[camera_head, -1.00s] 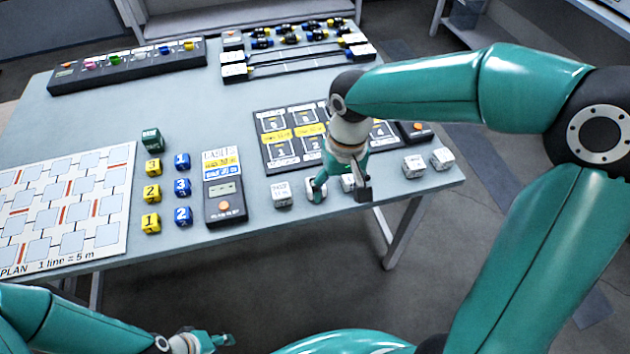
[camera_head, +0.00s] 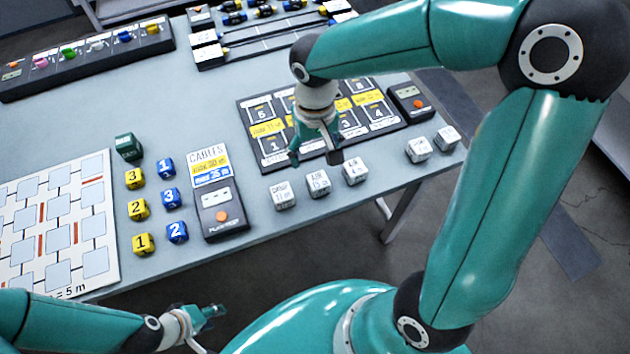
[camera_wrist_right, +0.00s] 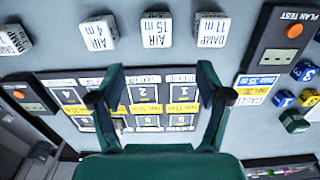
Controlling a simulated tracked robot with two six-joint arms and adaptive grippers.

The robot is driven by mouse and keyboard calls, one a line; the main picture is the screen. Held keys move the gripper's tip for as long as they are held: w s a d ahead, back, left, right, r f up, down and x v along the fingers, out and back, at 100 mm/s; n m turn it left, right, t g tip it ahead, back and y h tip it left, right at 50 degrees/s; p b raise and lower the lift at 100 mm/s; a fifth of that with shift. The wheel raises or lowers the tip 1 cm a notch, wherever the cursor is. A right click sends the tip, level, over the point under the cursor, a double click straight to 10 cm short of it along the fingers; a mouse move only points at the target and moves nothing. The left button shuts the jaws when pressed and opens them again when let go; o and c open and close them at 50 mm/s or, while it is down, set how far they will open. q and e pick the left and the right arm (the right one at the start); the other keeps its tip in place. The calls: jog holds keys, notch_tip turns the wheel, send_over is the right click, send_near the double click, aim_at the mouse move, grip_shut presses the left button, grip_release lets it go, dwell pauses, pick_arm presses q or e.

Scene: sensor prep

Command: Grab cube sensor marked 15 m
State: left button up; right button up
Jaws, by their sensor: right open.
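The white cube sensor marked AIR 15 m (camera_head: 317,183) stands in a row near the table's front edge, between the DAMP 11 m cube (camera_head: 283,196) and the AIR 4 m cube (camera_head: 355,171). In the right wrist view the 15 m cube (camera_wrist_right: 156,29) shows upside down at the top, ahead of the fingers. My right gripper (camera_head: 315,155) is open and empty, over the numbered board just behind the 15 m cube. Its two spread fingers also show in the right wrist view (camera_wrist_right: 160,97). My left gripper (camera_head: 213,312) is low in front of the table; its opening is unclear.
Two more white cubes (camera_head: 432,144) stand to the right. The numbered board (camera_head: 245,122) lies under my right gripper. Cable and connector racks are at the back.

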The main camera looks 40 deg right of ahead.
aim_at(317, 178)
jog(key=f, duration=1.2)
jog(key=shift+s+d, duration=0.15)
jog(key=shift+d, duration=0.05)
jog(key=c, duration=1.2)
jog(key=shift+c, duration=0.2)
jog(key=shift+r, duration=0.15)
